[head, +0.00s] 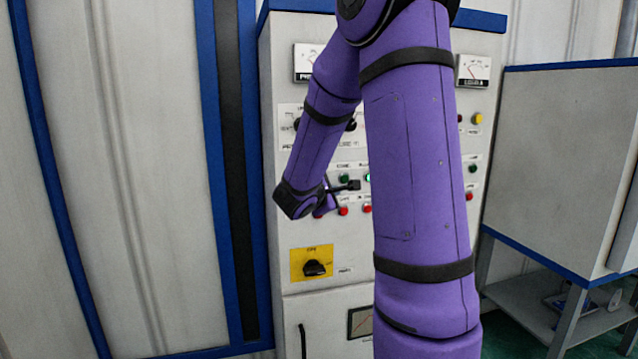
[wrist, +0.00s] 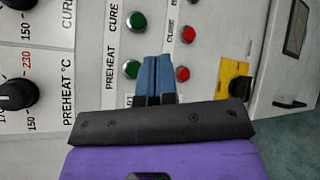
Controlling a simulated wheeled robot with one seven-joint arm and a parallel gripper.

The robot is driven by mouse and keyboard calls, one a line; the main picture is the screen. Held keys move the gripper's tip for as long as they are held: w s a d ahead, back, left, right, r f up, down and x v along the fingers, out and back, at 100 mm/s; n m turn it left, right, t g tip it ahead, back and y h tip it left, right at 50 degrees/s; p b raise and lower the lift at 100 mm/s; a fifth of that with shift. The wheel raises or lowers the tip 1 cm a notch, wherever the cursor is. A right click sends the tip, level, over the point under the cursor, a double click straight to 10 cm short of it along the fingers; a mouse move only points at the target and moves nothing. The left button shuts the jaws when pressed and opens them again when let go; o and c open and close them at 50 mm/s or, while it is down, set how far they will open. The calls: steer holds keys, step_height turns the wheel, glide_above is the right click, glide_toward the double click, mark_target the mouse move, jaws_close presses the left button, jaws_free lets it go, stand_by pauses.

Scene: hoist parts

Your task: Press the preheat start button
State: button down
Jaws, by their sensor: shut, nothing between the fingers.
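The preheat start button is a green button (wrist: 130,69) beside the PREHEAT label in the wrist view. My gripper (wrist: 158,60) is shut and empty, its blue fingers just right of that button in the picture. They lie between it and a red button (wrist: 182,73). I cannot tell whether the fingertips touch the panel. In the head view my gripper (head: 354,185) is in front of the button rows of the control cabinet (head: 330,270). There the labels are too small to read and my arm hides part of the rows.
Another green button (wrist: 135,20) marked CURE and a second red button (wrist: 187,33) are close by. A PREHEAT °C dial (wrist: 17,95) and a black rotary switch on a yellow plate (head: 314,268) are on the same panel. A grey cabinet (head: 560,160) stands at the right.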

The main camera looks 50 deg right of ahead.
steer(key=w+d, duration=0.4)
steer(key=w, duration=0.3)
steer(key=shift+d, duration=0.2)
steer(key=shift+w, duration=0.2)
stand_by(1.9)
steer(key=shift+w+d, duration=0.2)
steer(key=shift+w, duration=0.05)
steer(key=shift+w+d, duration=0.25)
steer(key=shift+w, duration=0.15)
stand_by(0.9)
steer(key=shift+s+a, duration=0.1)
steer(key=shift+s, duration=0.05)
stand_by(0.3)
steer(key=shift+s+a, duration=0.35)
steer(key=shift+s, duration=0.3)
steer(key=shift+s+a, duration=0.45)
steer(key=shift+s, duration=0.25)
steer(key=shift+s+a, duration=0.4)
steer(key=shift+s, duration=0.3)
steer(key=shift+s+a, duration=0.45)
steer(key=shift+s, duration=0.25)
